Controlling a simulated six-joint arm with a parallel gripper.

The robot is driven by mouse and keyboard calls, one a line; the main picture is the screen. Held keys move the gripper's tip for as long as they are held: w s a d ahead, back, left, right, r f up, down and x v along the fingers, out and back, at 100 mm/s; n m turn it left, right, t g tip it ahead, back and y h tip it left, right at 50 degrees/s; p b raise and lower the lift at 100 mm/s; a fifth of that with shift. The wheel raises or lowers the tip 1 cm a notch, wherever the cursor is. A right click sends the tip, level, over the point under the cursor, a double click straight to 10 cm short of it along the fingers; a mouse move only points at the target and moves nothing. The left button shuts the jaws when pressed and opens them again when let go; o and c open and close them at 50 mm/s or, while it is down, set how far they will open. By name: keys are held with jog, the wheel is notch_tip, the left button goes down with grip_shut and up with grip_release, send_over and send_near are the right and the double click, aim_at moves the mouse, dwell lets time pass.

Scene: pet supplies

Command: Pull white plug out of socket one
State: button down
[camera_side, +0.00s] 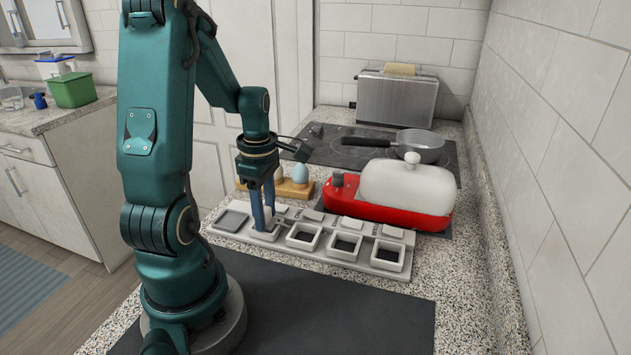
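A pale grey strip (322,253) lies across the counter. It carries several square white-rimmed sockets with dark insides, such as the middle one (303,236), and small light tiles behind them. A flat grey square (231,220) is at its left end. My gripper (264,224) points straight down over the strip, between that square and the open sockets. Its two blue fingers are close together, with the tips low at the strip. I cannot make out a white plug for certain; the fingers cover that spot. Whether they hold anything is not clear.
A red dish with a white lid (408,187) stands close behind the strip. A wooden egg holder (296,187) is behind my gripper. A pan (418,145) and a toaster (397,97) are farther back. A dark mat (330,310) in front is clear.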

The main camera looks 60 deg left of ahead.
aim_at(265, 210)
jog(key=shift+r, duration=2.3)
